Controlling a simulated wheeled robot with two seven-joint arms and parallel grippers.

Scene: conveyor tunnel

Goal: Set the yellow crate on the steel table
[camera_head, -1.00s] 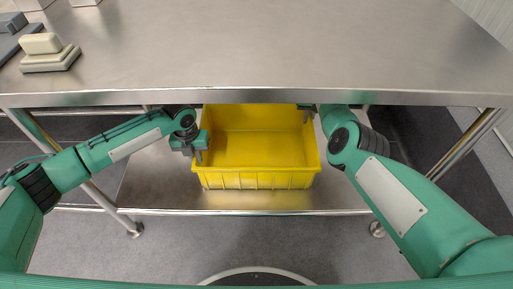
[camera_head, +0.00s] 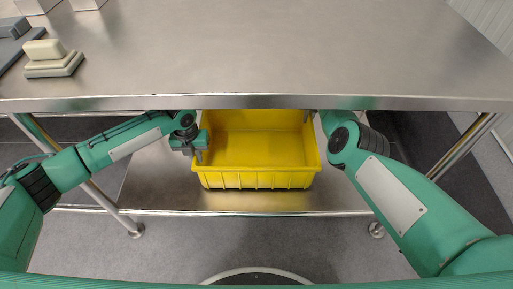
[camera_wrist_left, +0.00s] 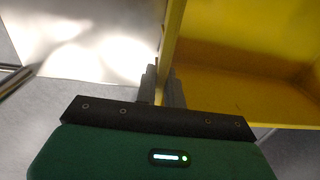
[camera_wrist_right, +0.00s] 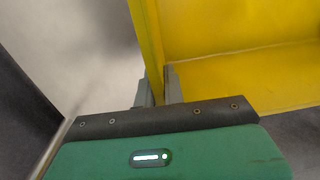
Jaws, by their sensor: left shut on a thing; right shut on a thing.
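The yellow crate (camera_head: 256,179) is empty and upright under the steel table (camera_head: 270,55), over its lower shelf (camera_head: 150,180). I cannot tell whether it touches the shelf. The table top hides the crate's far edge. My left gripper (camera_head: 199,153) is shut on the crate's left wall, which shows between its fingers in the left wrist view (camera_wrist_left: 162,85). My right gripper is shut on the crate's right side. The table edge and my arm mostly hide it in the head view, but in the right wrist view its fingers (camera_wrist_right: 159,88) pinch a yellow wall.
Cream and grey blocks (camera_head: 50,60) lie at the top left of the table, with pale box-like things (camera_head: 36,5) behind. The rest of the table top is clear. The front edge (camera_head: 300,102) overhangs the crate. Table legs (camera_head: 90,190) stand to either side.

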